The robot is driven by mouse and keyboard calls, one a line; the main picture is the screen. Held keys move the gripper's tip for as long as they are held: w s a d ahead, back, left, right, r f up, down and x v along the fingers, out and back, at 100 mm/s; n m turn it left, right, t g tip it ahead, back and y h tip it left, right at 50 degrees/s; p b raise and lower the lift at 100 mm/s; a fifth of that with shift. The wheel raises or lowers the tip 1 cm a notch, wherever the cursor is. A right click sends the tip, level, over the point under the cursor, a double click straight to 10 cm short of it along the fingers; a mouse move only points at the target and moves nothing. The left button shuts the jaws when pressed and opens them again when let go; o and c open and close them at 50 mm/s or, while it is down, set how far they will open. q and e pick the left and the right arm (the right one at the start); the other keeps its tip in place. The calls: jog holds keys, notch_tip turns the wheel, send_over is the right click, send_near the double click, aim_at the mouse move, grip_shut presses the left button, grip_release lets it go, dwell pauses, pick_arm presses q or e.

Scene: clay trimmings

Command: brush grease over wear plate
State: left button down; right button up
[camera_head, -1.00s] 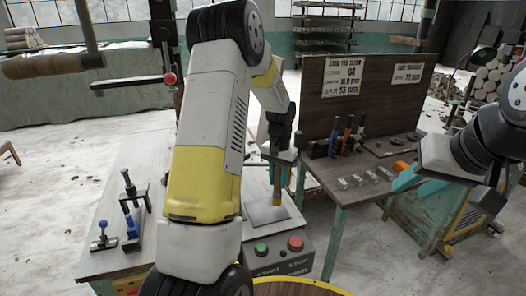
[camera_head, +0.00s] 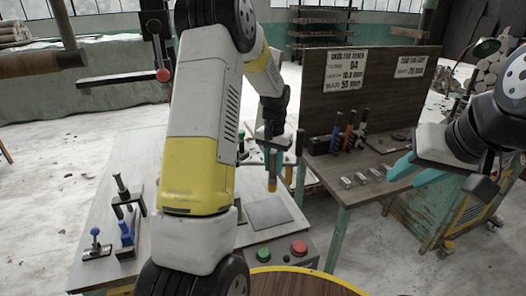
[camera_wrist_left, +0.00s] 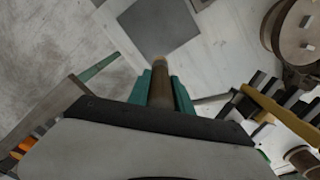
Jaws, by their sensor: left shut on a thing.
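The wear plate appears to be the flat grey square (camera_head: 270,213) on the pale worktable; it also shows at the top of the left wrist view (camera_wrist_left: 160,25). My left gripper (camera_head: 273,160) is shut on a brush (camera_head: 272,184) with a brown, cylindrical body, which also shows between the teal fingers in the left wrist view (camera_wrist_left: 161,86). The brush points down, beyond the plate's far edge in the head view, and looks clear of the plate. Its bristles are hard to make out. My right gripper (camera_head: 412,172) is open and empty at the right.
A box with green and red buttons (camera_head: 299,247) stands in front of the plate. Blue-handled clamps (camera_head: 125,232) are at the table's left. A dark bench (camera_head: 345,185) with upright tools and small metal blocks stands at the right. A round wooden top (camera_head: 300,283) is nearest.

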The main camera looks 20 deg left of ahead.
aim_at(274, 151)
pick_arm(q)
jog(key=shift+r, duration=2.2)
